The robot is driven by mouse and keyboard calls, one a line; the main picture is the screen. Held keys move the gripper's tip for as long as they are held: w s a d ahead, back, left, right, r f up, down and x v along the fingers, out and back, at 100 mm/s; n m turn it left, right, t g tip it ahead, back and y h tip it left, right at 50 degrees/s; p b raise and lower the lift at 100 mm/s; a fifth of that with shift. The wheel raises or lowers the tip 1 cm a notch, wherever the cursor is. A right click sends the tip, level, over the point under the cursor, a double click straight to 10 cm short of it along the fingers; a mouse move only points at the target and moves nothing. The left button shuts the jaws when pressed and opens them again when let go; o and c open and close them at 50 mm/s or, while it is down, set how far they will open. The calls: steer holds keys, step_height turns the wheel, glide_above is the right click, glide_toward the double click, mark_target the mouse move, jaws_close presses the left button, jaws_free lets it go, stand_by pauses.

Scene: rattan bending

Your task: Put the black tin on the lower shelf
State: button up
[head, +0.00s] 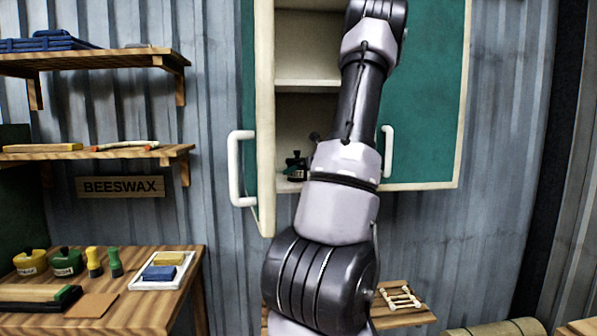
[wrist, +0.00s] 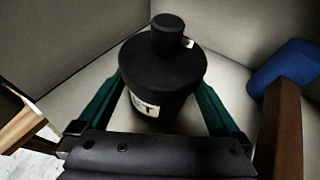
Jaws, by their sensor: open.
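The black tin (wrist: 165,75), with a round knob on its lid and a partly hidden white label, stands upright in a pale cabinet corner in the wrist view. My gripper (wrist: 160,88) is open, with a green finger on each side of the tin. I cannot tell whether either finger touches it. The lower wall shelf (head: 85,153) is at the left, holding a few slim items.
A blue object (wrist: 285,67) and a brown wooden piece (wrist: 283,130) are right of my gripper. A bench (head: 150,312) with pots and a tray stands at lower left.

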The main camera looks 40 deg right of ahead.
steer(key=v, duration=1.2)
steer(key=shift+r, duration=0.15)
